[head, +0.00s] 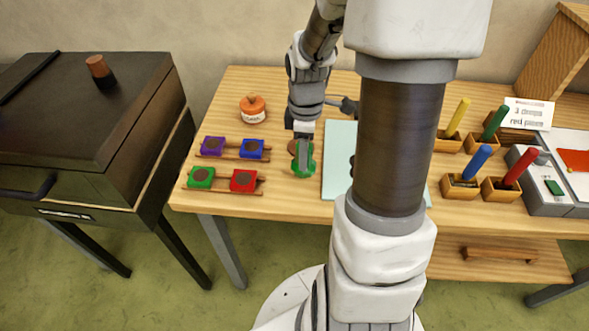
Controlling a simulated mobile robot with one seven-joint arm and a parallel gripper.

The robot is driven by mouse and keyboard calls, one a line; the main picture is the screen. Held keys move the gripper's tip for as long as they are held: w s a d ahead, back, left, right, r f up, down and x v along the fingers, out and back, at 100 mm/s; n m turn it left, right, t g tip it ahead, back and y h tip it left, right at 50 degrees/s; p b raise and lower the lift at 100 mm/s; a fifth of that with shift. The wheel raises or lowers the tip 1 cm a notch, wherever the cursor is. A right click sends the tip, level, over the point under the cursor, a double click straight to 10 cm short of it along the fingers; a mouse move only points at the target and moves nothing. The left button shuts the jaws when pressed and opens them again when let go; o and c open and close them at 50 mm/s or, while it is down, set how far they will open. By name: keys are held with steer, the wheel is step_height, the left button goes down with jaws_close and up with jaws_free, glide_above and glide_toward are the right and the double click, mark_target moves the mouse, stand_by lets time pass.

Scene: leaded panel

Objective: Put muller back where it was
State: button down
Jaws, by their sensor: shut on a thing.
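My gripper (304,148) points down over the wooden table, just left of the pale blue slab (338,170). It is shut on a small green and brown thing (303,168), which may be the muller. The fingers hide much of this thing, and I cannot tell whether it touches the table. Another squat piece with a brown top and black base (100,70) stands upright on the dark cabinet at the left.
An orange-lidded jar (252,109) stands behind two small racks of coloured blocks (232,150). Coloured sticks stand in wooden holders (461,188) at the right, near a sign (530,112) and a grey case (545,190). My arm hides part of the slab.

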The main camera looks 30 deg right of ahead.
mark_target(295, 166)
steer(key=shift+w+a+f, duration=0.2)
steer(key=shift+a+f, duration=0.15)
steer(key=shift+a, duration=0.15)
steer(key=shift+w+a+f, duration=0.15)
steer(key=shift+a+f, duration=0.15)
steer(key=shift+a, duration=0.2)
steer(key=shift+f+b, duration=0.4)
steer(key=shift+f, duration=1.55)
steer(key=shift+f, duration=0.1)
steer(key=shift+c, duration=1.6)
jaws_free()
steer(key=shift+f, duration=0.1)
step_height(295, 166, up, 12)
steer(key=p, duration=0.2)
steer(key=shift+r, duration=0.2)
